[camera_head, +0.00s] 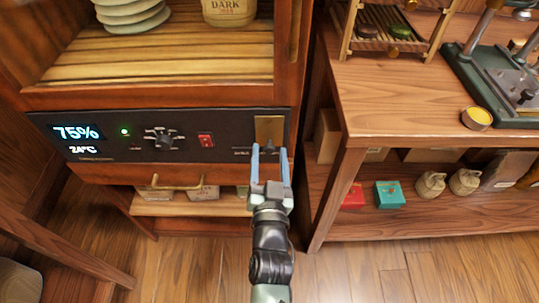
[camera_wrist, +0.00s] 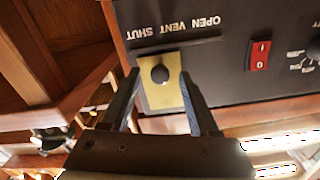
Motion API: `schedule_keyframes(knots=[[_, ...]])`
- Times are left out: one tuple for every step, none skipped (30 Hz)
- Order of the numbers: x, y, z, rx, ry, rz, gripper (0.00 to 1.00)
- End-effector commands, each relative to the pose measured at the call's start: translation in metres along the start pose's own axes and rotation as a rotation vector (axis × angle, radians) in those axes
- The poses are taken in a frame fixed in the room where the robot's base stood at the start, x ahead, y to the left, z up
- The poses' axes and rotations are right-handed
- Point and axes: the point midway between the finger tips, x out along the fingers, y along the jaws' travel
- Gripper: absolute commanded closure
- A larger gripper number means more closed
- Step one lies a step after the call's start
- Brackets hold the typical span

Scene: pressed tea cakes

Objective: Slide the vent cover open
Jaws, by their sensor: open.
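The vent cover (camera_head: 269,128) is a brass plate with a dark round knob (camera_wrist: 160,73), at the right end of the black control panel. In the wrist view the plate (camera_wrist: 163,97) appears by the SHUT end of the upside-down OPEN VENT SHUT label (camera_wrist: 175,26). A dark slot runs beside it toward the OPEN end. My gripper (camera_head: 270,152) is in front of the plate, its fingers open. In the wrist view the gripper (camera_wrist: 158,76) has one finger on each side of the knob, with gaps between; it holds nothing.
The panel (camera_head: 100,135) also carries a lit display, a dial (camera_head: 162,138) and a red switch (camera_head: 206,140).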

Motion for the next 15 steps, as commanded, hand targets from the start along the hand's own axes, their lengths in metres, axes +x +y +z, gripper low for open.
schedule_keyframes(knots=[[0.0005, 0.0, 0.0, 0.0, 0.0, 0.0, 0.39], [0.0005, 0.0, 0.0, 0.0, 0.0, 0.0, 0.39], [0.0004, 0.0, 0.0, 0.0, 0.0, 0.0, 0.39], [0.0004, 0.0, 0.0, 0.0, 0.0, 0.0, 0.39], [0.0003, 0.0, 0.0, 0.0, 0.0, 0.0, 0.39], [0.0003, 0.0, -0.0001, 0.0, 0.0, 0.0, 0.39], [0.0002, 0.0, 0.0, 0.0, 0.0, 0.0, 0.42], [0.0002, 0.0, 0.0, 0.0, 0.0, 0.0, 0.48], [0.0002, 0.0, -0.0001, 0.0, 0.0, 0.0, 0.55], [0.0002, 0.0, -0.0001, 0.0, 0.0, 0.0, 0.6], [0.0001, 0.0, -0.0001, 0.0, 0.0, 0.0, 0.66], [0.0001, 0.0, -0.0001, 0.0, 0.0, 0.0, 0.73], [0.0001, 0.0, -0.0001, 0.0, 0.0, 0.0, 0.78], [0.0001, 0.0, -0.0001, 0.0, 0.0, 0.0, 0.84], [0.0, -0.0001, -0.0001, 0.0, 0.0, 0.0, 0.91]])
